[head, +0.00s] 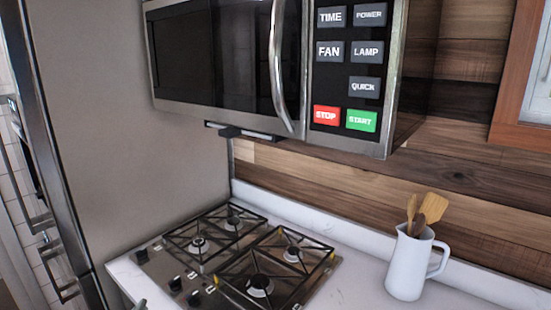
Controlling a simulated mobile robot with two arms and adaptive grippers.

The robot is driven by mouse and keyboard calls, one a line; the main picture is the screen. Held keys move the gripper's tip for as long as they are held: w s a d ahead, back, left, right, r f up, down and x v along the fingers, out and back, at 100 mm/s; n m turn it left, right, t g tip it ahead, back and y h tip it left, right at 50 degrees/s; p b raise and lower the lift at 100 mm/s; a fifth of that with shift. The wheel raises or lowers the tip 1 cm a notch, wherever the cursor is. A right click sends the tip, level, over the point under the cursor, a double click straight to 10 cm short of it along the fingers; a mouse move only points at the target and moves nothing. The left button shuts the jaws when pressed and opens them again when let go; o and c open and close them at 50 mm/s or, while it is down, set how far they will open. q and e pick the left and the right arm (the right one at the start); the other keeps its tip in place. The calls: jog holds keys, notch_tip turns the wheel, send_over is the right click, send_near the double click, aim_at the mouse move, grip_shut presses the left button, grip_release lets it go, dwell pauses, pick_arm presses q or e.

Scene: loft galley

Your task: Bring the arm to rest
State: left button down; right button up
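Neither of my grippers can be made out in the head view, and no arm of mine is clearly seen. A small dark greenish tip (140,304) shows at the bottom edge, left of the stove; too little of it is visible to tell what it is. The over-range microwave (220,55) hangs at the top with its door shut. Its curved metal handle (277,70) is clear, with nothing holding it.
A gas stove (240,260) with black grates sits in the white counter (350,265) below the microwave. A white jug (408,265) with wooden utensils stands to the right. A tall grey panel (130,130) borders the left. Counter between stove and jug is bare.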

pick_arm(q)
jog(key=s+d+f+n+g+h, duration=0.1)
jog(key=s+d+f+n+g, duration=0.2)
jog(key=s+f, duration=0.4)
jog(key=s+d+f+g+h, duration=0.2)
jog(key=s+f+g, duration=0.3)
jog(key=s, duration=0.4)
jog(key=s+d+f+n+g+h, duration=0.1)
jog(key=s+d+f+n+g, duration=0.2)
jog(key=s+f, duration=0.45)
jog(key=s+f+m+g+b, duration=0.1)
jog(key=s+f+g+b, duration=0.15)
jog(key=f, duration=2.55)
jog(key=s+a+f+b, duration=0.1)
jog(key=s+a+f, duration=0.2)
jog(key=s+f, duration=1.3)
jog(key=shift+s+a+f+m+g, duration=0.15)
jog(key=shift+s+f+m+g, duration=0.15)
jog(key=shift+s+g, duration=0.15)
